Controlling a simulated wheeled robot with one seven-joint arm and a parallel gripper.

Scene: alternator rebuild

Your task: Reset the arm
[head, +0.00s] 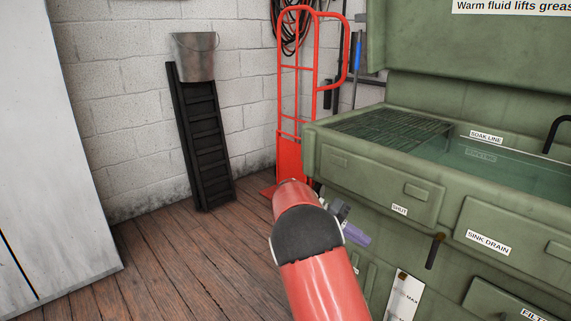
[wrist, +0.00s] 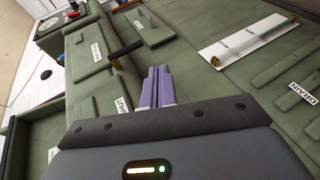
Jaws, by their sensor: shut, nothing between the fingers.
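My gripper (wrist: 157,86) shows its two purple fingers pressed together in the wrist view, with nothing between them. In the head view the gripper (head: 355,235) is partly hidden behind my red arm. It hangs in front of the green parts washer (head: 375,195), below the "SHUT" label. In the wrist view the fingers point at the washer's front panel, near the dark lever handle (wrist: 126,49). I cannot tell whether they touch the panel.
The washer's open sink (head: 510,168) holds fluid and a rack (head: 385,130). A lever (head: 434,251) sticks out from its front. The wooden floor at left is clear.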

